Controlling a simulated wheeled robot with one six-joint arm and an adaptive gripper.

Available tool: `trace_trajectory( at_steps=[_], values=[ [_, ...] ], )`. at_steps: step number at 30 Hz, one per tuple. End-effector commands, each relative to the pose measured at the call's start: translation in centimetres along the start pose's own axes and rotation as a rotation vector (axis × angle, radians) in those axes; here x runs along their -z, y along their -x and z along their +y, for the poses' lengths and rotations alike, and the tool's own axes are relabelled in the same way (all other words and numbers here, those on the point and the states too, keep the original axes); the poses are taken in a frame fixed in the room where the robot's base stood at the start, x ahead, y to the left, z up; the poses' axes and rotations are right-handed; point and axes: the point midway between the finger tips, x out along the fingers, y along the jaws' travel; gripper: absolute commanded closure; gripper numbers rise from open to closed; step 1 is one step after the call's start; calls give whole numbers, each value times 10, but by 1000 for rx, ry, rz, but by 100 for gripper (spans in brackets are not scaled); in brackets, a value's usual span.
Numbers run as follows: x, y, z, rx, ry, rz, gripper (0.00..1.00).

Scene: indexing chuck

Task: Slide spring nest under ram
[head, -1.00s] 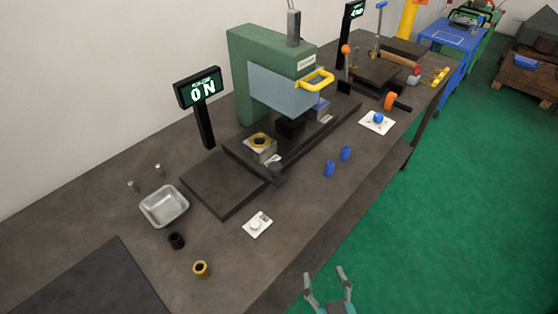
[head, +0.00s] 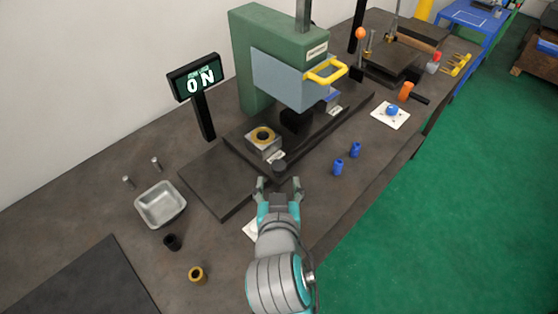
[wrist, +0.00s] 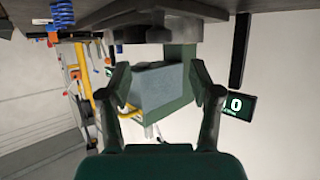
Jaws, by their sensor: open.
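The spring nest appears to be the pale metal block with a yellow ring on top (head: 263,141), sitting on a dark slide plate at the near left of the press. A dark round knob (head: 280,165) is at its front. The green press (head: 258,85) stands behind, and its blue-grey guard (head: 285,78) hides the ram's lower end. My gripper (head: 278,183) is open and empty, just in front of the knob, apart from it in the picture. In the wrist view the open fingers (wrist: 160,70) frame the guard (wrist: 157,87).
A yellow handle (head: 325,72) juts from the guard. A metal tray (head: 160,205), a black ring (head: 172,242) and a brass ring (head: 197,274) lie left.

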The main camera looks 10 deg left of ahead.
Motion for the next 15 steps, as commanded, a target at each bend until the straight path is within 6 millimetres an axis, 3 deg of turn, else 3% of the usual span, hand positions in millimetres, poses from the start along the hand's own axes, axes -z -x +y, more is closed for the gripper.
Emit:
trace_trajectory(
  at_steps=[9,15],
  values=[
    [0,-57,1,-3,-1,-1,36],
    [0,-81,1,-2,0,-1,36]
  ],
)
